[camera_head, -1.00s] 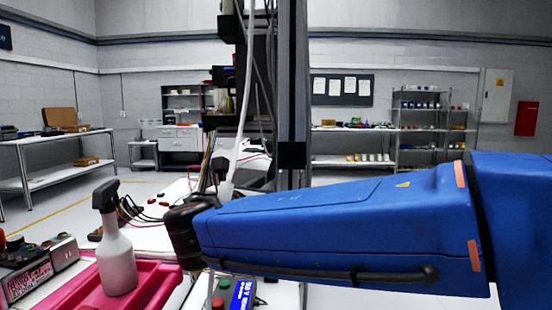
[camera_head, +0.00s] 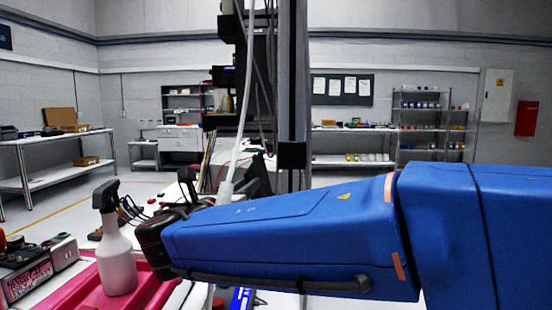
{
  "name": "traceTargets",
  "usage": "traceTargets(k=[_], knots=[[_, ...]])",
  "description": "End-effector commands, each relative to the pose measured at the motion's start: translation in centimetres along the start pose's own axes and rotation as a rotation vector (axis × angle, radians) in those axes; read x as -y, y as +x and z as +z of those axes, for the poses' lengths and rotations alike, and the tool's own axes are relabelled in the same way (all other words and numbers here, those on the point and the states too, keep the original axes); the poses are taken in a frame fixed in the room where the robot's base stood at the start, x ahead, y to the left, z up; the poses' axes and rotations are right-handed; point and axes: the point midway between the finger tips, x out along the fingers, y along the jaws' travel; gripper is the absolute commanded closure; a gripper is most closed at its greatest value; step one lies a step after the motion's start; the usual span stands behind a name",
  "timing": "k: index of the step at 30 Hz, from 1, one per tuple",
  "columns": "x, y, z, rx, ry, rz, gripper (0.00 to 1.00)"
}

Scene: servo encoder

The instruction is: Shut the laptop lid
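I cannot make out a laptop or its lid in the head view. My blue arm crosses the right and lower middle of the picture and hides much of the bench behind it. The arm's dark joint is at its left end, just right of a white spray bottle (camera_head: 116,250). My gripper does not show, so I cannot see whether it is open or shut.
The spray bottle stands upright by a pink tray (camera_head: 75,292) at the lower left. Shelves (camera_head: 430,115) and a side table (camera_head: 60,140) stand far back.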

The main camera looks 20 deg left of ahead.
Motion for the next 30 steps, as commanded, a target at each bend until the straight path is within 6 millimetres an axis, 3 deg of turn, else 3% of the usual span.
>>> traceTargets(k=[30], knots=[[-4.4, -1.4, -1.0, 0.058, -0.186, 0.001, 0.80]])
